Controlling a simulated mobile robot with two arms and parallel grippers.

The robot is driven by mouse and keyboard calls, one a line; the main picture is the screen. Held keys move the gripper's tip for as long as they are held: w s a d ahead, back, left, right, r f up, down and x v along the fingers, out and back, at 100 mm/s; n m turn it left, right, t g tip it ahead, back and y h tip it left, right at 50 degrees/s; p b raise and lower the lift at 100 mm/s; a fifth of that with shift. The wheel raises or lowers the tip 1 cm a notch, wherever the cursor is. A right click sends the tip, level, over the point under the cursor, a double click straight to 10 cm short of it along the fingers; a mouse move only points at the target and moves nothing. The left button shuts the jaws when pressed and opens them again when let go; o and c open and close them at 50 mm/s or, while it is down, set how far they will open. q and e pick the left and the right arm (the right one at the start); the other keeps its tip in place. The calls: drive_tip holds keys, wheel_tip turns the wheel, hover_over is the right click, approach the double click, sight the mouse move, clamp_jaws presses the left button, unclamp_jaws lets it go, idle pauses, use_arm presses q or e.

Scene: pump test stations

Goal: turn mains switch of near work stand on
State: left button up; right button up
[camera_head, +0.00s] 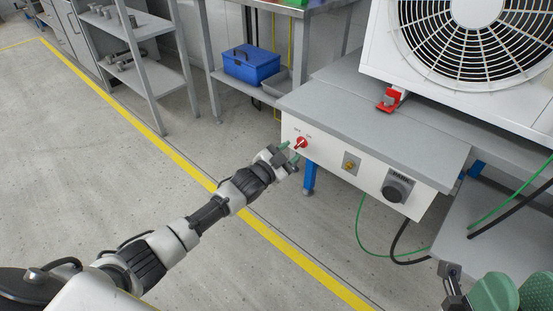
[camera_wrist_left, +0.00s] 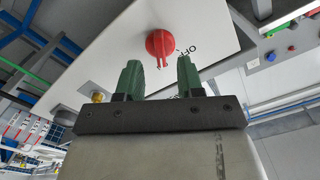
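The red mains switch (camera_head: 300,143) sits at the left end of the white front panel (camera_head: 331,160) of the near work stand. In the left wrist view the red switch (camera_wrist_left: 161,46) has a round base and a narrow handle, with the letters OFF printed beside it. I cannot tell for sure which mark the handle points to. My left gripper (camera_head: 288,153) is just in front of the switch. In the left wrist view its green fingertips (camera_wrist_left: 160,78) are apart, with the handle's end near the gap between them and nothing clearly gripped.
The panel also carries a yellow-centred button (camera_head: 350,165) and a black knob (camera_head: 396,190). A large white fan unit (camera_head: 385,40) stands on the grey bench top (camera_head: 375,125). Green and black cables hang below. A green rounded object (camera_head: 495,293) is at the bottom right.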

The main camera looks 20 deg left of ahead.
use_arm(q)
drive_tip(key=p+v, duration=0.2)
drive_tip(key=v, duration=0.6)
use_arm(e)
drive_tip(key=w+a+f+g+h, duration=0.1)
drive_tip(key=w+f+g+h, duration=0.1)
drive_tip(key=w+g, duration=0.5)
drive_tip(key=shift+w+f+n+g, duration=0.3)
drive_tip(key=shift+w+f+n, duration=0.15)
drive_tip(key=shift+f, duration=0.2)
drive_tip(key=shift+a, duration=0.1)
